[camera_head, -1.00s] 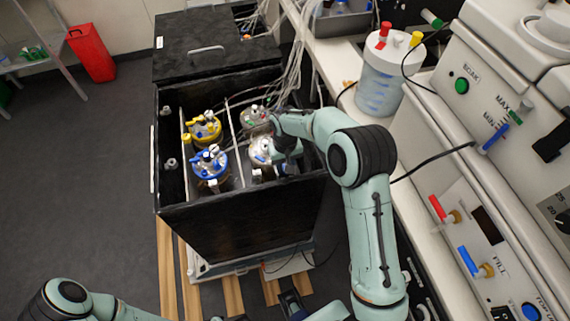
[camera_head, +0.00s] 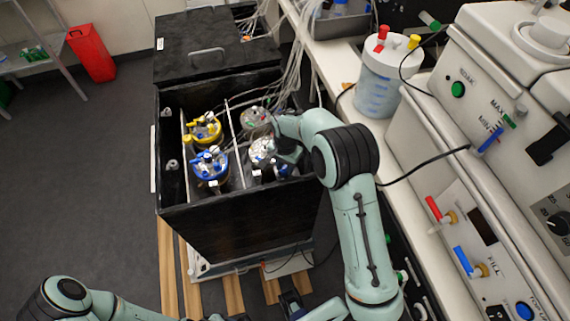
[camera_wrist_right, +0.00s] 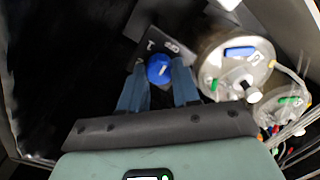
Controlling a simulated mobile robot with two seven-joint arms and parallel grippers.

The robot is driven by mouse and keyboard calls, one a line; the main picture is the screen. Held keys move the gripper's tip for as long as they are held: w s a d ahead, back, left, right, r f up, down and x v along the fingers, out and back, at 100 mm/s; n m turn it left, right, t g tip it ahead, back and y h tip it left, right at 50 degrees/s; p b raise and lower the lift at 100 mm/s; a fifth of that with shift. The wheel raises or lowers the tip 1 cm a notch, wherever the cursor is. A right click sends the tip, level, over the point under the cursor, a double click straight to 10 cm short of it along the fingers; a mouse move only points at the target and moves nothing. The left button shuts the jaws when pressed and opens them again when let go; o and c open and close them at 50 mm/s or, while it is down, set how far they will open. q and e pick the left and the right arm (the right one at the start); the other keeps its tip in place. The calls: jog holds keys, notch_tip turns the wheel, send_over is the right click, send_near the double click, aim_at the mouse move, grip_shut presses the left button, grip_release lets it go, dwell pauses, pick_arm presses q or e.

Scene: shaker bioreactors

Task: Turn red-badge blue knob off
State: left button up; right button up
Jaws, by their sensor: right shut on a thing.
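A blue knob (camera_wrist_right: 159,68) sits on a dark panel with white lettering in the right wrist view. My right gripper (camera_wrist_right: 160,85) has its two blue-grey fingers on either side of it and is shut on it. In the head view this gripper (camera_head: 284,150) reaches into the black box, by its right wall, and my own arm hides the knob. I cannot make out a red badge on the knob or beside it. My left arm shows at the lower left of the head view; its gripper cannot be made out clearly at the bottom edge.
Steel-lidded vessels stand close beside the knob, one with a blue mark (camera_wrist_right: 240,52). The black box (camera_head: 235,218) also holds a yellow-trimmed vessel (camera_head: 206,131) and a blue-trimmed vessel (camera_head: 211,165). Tubes run over its back. A clear jar (camera_head: 384,85) stands on the bench at right.

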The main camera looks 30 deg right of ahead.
aim_at(285, 168)
jog(key=shift+m, duration=0.6)
jog(key=o, duration=1.1)
jog(key=shift+c, duration=0.2)
notch_tip(285, 168, up, 14)
jog(key=p, duration=0.1)
jog(key=shift+f, duration=0.25)
